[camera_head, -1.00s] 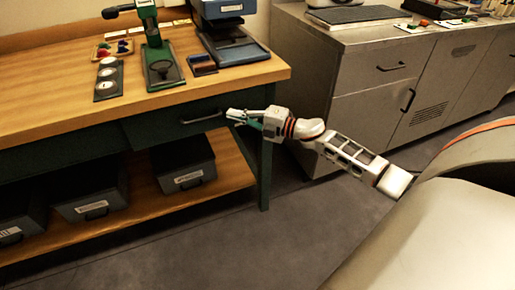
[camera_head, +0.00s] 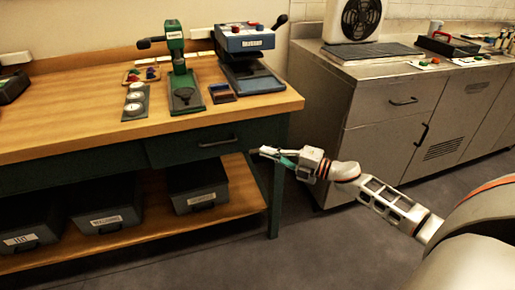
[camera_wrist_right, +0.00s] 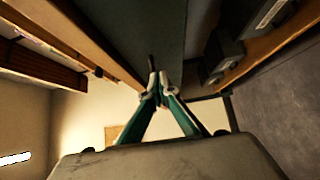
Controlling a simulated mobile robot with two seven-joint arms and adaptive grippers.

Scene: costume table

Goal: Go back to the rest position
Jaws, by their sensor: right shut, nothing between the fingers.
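My right gripper (camera_head: 268,154) reaches in from the right in the head view, below the right front corner of the wooden table (camera_head: 60,125). It is in front of the drawer front, near the table's front right leg. In the right wrist view its two green-sided fingers (camera_wrist_right: 157,88) meet at the tips with nothing between them. My left gripper is not in view.
A green press (camera_head: 180,70) and a blue machine (camera_head: 250,65) stand on the table. Dark bins (camera_head: 198,185) sit on the lower shelf. A metal cabinet (camera_head: 390,120) stands to the right. The floor (camera_head: 330,245) in front is bare.

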